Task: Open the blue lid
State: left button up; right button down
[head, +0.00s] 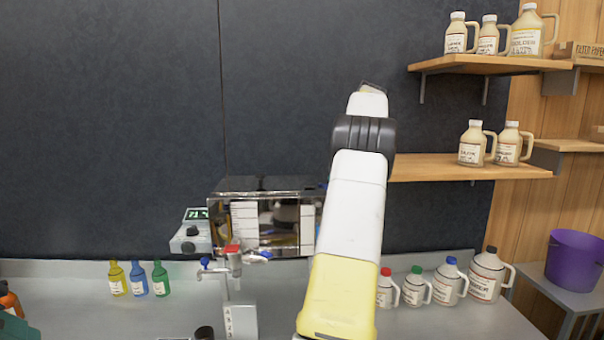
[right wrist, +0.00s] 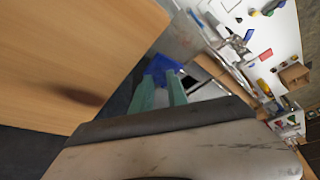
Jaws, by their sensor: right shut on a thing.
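My right arm (head: 350,220) reaches up and away through the middle of the head view, and its own links hide the fingers there. In the right wrist view, the two pale green fingers of my right gripper (right wrist: 161,80) are shut on a blue thing (right wrist: 166,64), which looks like the blue lid. Only part of it shows beyond the fingertips, and I cannot tell whether it is raised. In the head view, the shiny metal evaporator (head: 265,186) stands against the dark wall, its right side partly behind my arm. My left gripper is not in view.
Wooden shelves (head: 470,168) with syrup jugs are at the right. Several jugs, one with a blue cap (head: 452,260), stand on the counter right of my arm. Small bottles (head: 138,280) stand at the left. A purple bucket (head: 574,262) is far right. A wooden surface (right wrist: 70,60) fills the wrist view's left.

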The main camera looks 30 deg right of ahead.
jog(key=c, duration=1.3)
grip_release()
jog(key=s+d+r, duration=0.2)
jog(key=s, duration=0.4)
jog(key=s+d+r, duration=0.2)
jog(key=s+d, duration=0.1)
jog(key=s, duration=0.3)
jog(key=shift+s+d+r, duration=0.2)
jog(key=shift+s+r, duration=0.1)
jog(key=shift+s, duration=0.1)
